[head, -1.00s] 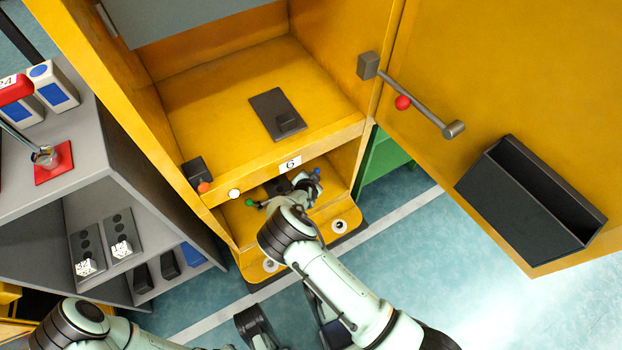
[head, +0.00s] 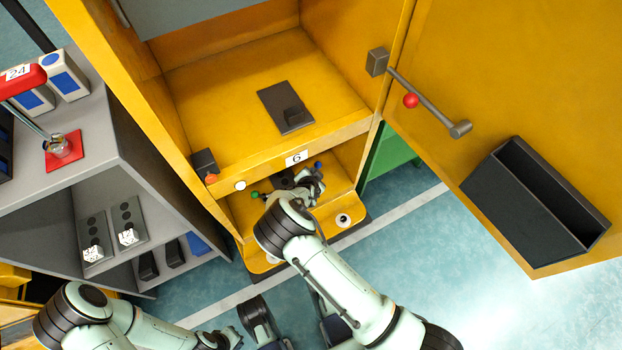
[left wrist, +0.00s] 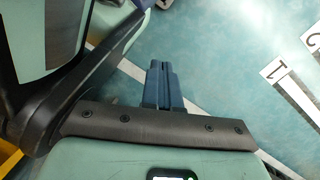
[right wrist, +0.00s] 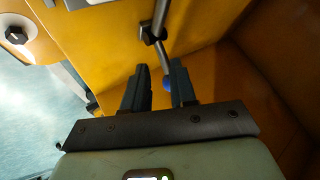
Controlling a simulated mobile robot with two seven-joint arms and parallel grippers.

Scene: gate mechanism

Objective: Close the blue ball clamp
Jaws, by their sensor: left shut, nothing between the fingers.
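The blue ball (head: 318,165) of the clamp is at the right of the cabinet's lower compartment. It also shows in the right wrist view (right wrist: 167,82), near a grey rod (right wrist: 158,32). My right gripper (head: 311,183) is inside that compartment, close to the ball. In the right wrist view my right gripper (right wrist: 157,85) is open, its fingers apart, with the ball partly hidden behind the right finger. I see no firm contact. My left gripper (head: 232,338) is low in the head view, away from the cabinet. In the left wrist view it (left wrist: 162,68) is shut and empty above the floor.
A green ball (head: 255,194) is at the compartment's left. The yellow door (head: 520,60) stands open at right, with a red ball (head: 410,101) on a lever and a dark bin (head: 535,205). A grey shelf (head: 110,150) stands at left. Floor is clear in front.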

